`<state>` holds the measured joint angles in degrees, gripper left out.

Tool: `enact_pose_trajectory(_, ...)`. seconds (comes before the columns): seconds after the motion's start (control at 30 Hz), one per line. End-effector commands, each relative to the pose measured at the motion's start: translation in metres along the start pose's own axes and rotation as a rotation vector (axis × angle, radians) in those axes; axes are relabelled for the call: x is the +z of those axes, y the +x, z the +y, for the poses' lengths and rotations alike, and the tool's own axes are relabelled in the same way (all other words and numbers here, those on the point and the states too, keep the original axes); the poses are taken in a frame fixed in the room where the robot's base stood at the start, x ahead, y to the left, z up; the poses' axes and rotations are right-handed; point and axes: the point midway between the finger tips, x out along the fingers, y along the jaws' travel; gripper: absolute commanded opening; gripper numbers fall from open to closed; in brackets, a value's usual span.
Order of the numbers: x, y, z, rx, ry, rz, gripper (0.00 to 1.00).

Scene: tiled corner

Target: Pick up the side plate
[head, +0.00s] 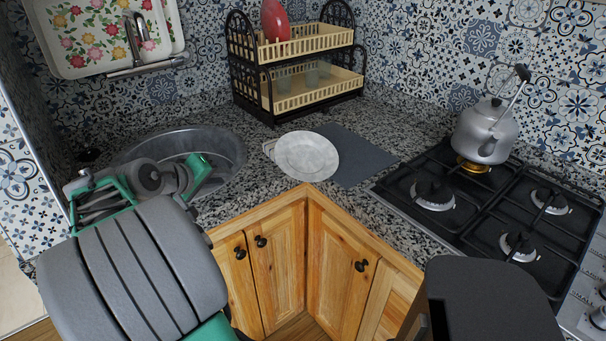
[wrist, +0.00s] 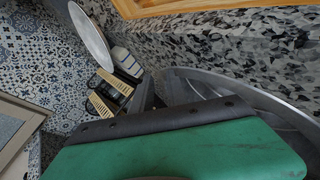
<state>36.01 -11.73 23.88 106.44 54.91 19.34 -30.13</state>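The side plate (head: 307,154) is a round, pale grey-white plate lying on the speckled counter near the corner, in front of the dish rack. Its right side lies next to or over the edge of a dark grey mat. In the wrist view the plate (wrist: 90,38) shows edge-tilted at upper left. My gripper (head: 200,170), with green parts, is over the sink, left of the plate and apart from it. In the wrist view a large green part of it fills the bottom. I cannot tell how far its fingers are apart.
A black and cream dish rack (head: 295,60) holds a red item and cups behind the plate. The round metal sink (head: 225,150) lies at left. A dark mat (head: 352,152) lies right of the plate. A kettle (head: 485,130) stands on the black hob (head: 440,170) at right.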

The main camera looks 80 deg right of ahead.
Motion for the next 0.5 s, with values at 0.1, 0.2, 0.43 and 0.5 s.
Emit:
enact_pose_trajectory(0.1,0.033,0.048,0.057,0.219,-0.003,-0.097,0.19)
enact_pose_trajectory(0.2,0.044,0.059,0.083,0.295,-0.013,-0.133,0.19)
enact_pose_trajectory(0.43,0.048,0.087,0.097,0.302,-0.011,-0.139,0.19)
enact_pose_trajectory(0.5,0.048,0.099,0.1,0.302,-0.011,-0.139,0.19)
